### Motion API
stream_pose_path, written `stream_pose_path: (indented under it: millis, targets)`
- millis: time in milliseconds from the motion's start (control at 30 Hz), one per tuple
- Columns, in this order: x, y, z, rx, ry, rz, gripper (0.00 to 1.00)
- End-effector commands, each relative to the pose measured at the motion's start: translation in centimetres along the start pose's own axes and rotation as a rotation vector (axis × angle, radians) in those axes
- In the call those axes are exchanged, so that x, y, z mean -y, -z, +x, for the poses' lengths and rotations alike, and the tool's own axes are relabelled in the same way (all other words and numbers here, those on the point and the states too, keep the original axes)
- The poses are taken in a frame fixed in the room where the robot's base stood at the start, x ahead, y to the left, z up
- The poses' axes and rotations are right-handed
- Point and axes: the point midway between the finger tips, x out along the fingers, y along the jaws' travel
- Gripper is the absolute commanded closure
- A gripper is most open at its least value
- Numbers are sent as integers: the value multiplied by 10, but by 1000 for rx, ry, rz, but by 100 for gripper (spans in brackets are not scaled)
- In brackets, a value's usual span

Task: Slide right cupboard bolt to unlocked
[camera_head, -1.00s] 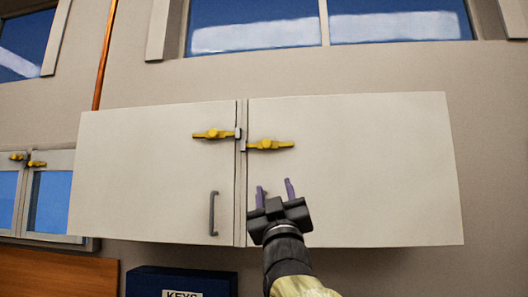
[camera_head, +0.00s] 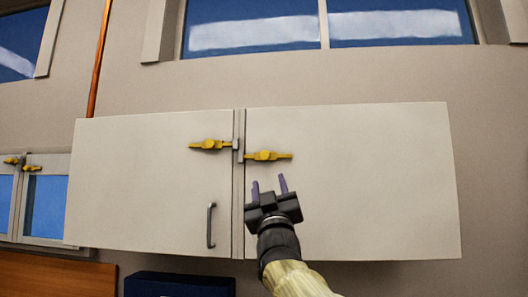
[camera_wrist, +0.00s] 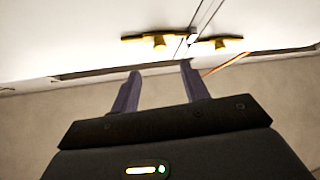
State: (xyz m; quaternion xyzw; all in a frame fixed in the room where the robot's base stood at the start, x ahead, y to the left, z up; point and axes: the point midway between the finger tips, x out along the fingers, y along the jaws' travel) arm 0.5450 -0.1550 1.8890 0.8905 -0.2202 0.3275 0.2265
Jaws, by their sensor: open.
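The right yellow bolt (camera_head: 268,156) lies level on the right door (camera_head: 370,180) of a pale cupboard, its left end at a small grey keeper by the seam between the doors. A left yellow bolt (camera_head: 210,144) on the left door (camera_head: 140,180) points to the same seam. My gripper (camera_head: 269,184) is open and empty, its two purple fingers pointing up just below the right bolt, apart from it in the head view. In the wrist view, both fingers (camera_wrist: 160,78) show below the right bolt (camera_wrist: 158,42), which appears left of the other bolt (camera_wrist: 219,44).
A grey handle (camera_head: 211,225) stands on the left door. A glass-fronted cupboard (camera_head: 40,200) with small yellow bolts is at far left. A dark blue box (camera_head: 180,285) sits below the cupboard. The right door's face beyond my gripper is clear.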

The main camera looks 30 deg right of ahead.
Motion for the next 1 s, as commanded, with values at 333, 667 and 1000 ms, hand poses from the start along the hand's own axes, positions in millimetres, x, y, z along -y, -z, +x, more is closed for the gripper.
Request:
stream_pose_path:
  millis: [333, 667, 1000]
  targets:
    - [-1, 3, 49, 1, 1, 0, 55]
    - [0, 2, 87, 1, 2, 1, 55]
    - [-4, -1, 104, 2, -4, -4, 55]
